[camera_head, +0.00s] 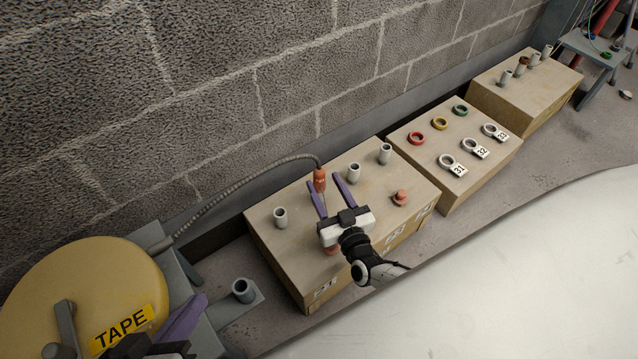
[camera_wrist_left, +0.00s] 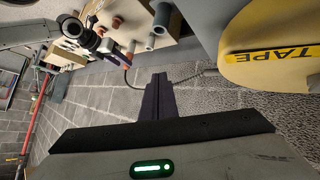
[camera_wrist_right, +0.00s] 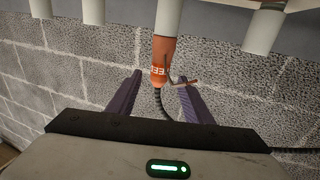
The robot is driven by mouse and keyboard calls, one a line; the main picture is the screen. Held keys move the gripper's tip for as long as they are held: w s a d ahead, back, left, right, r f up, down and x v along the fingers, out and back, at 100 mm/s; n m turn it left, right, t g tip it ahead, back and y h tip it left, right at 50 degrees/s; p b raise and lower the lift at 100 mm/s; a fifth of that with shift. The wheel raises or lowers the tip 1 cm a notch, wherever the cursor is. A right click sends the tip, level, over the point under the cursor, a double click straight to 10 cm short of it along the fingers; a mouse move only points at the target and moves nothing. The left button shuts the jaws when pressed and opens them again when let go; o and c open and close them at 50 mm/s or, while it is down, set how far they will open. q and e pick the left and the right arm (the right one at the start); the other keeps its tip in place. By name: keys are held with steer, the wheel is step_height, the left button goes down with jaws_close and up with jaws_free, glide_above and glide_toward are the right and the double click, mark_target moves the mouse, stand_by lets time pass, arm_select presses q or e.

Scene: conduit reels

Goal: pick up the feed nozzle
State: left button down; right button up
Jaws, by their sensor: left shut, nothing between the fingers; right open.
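The feed nozzle (camera_head: 320,181) is an orange piece on the end of a grey ribbed hose, above the middle box. In the right wrist view the nozzle (camera_wrist_right: 161,62), with partly visible lettering, meets a pale post (camera_wrist_right: 168,18). My right gripper (camera_head: 328,187) is open, with its purple fingers pointing at the nozzle. In its wrist view, the fingertips (camera_wrist_right: 160,79) lie on either side of the nozzle's hose end; contact cannot be told. My left gripper (camera_head: 198,299) is shut and empty beside the yellow reel; its closed fingers (camera_wrist_left: 158,82) fill the left wrist view's middle.
The yellow reel (camera_head: 75,275) marked TAPE stands at lower left, its hose (camera_head: 228,180) arching to the nozzle. Pale sleeves (camera_head: 385,153) and an orange knob (camera_head: 400,197) stand on the middle box. Another box (camera_head: 440,185) carries coloured rings and numbered tags. A block wall (camera_head: 200,90) runs behind.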

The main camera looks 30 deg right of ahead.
mark_target(321, 177)
steer(key=w, duration=0.1)
steer(key=w+b, duration=0.1)
steer(key=w, duration=0.2)
steer(key=shift+d+r+b, duration=0.1)
steer(key=shift+d+b, duration=0.2)
arm_select(q)
steer(key=shift+d+r+t+h, duration=0.2)
steer(key=shift+d+r+h, duration=0.05)
steer(key=shift+r, duration=0.2)
steer(key=shift+d+r+t+h, duration=0.2)
steer(key=shift+r+h, duration=0.05)
steer(key=shift+r, duration=0.15)
arm_select(e)
steer(key=shift+w+r, duration=0.1)
steer(key=shift+w, duration=0.3)
jaws_close()
